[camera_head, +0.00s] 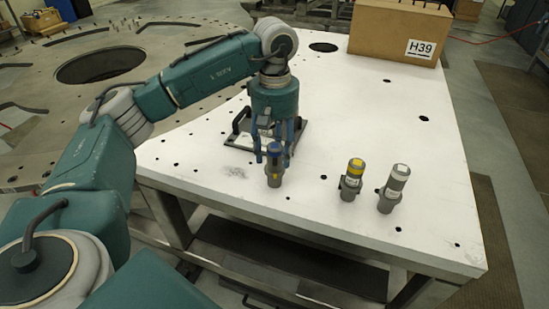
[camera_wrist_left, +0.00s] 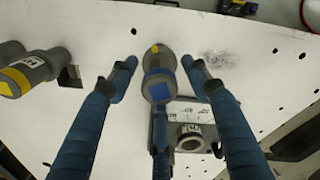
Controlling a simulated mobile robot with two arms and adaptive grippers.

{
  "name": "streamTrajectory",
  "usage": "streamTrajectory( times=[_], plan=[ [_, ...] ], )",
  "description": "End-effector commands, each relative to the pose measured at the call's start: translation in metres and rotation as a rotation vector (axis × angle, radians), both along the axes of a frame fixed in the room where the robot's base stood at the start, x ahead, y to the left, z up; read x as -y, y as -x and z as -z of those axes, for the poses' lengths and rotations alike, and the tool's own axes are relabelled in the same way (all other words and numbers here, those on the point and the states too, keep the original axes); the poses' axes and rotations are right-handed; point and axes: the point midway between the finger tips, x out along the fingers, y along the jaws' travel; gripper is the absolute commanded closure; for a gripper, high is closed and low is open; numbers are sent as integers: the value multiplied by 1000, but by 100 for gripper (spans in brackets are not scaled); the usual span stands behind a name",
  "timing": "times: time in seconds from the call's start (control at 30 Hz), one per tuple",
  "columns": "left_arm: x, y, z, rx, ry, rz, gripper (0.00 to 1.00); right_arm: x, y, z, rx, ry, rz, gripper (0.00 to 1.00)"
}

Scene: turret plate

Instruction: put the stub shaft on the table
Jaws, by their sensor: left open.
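A grey cylindrical piece with a blue top band (camera_head: 275,170) stands upright on the white table (camera_head: 310,220), near its front-left part. I take it for the stub shaft, though no label confirms this. My left gripper (camera_head: 272,152) points down right above it, with its blue fingers open. In the left wrist view the piece (camera_wrist_left: 159,78), with blue and yellow marks, lies between the spread fingertips of the gripper (camera_wrist_left: 158,64). The side fingers show gaps to it; whether the middle finger touches it I cannot tell. My right gripper is not in view.
A yellow-banded cylinder (camera_head: 352,182) and a pale-topped cylinder (camera_head: 392,190) stand to the right. A dark plate with handles (camera_head: 292,135) lies behind the gripper. A cardboard box marked H39 (camera_head: 385,32) sits at the back. The table's right side is mostly clear.

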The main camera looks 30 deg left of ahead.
Motion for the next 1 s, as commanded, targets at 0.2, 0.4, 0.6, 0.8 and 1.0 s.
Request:
streamTrajectory(
  times=[0.2,0.4,0.6,0.8,1.0],
  plan=[
    [0,-2,-52,6,0,-1,52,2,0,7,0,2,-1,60],
    [0,-1,-85,3,-1,1,52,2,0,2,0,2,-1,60],
    [0,0,-95,1,-1,0,52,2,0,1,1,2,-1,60],
    [0,0,-96,0,0,0,52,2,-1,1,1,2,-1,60],
    [0,0,-96,0,0,0,52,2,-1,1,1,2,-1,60]
  ],
)
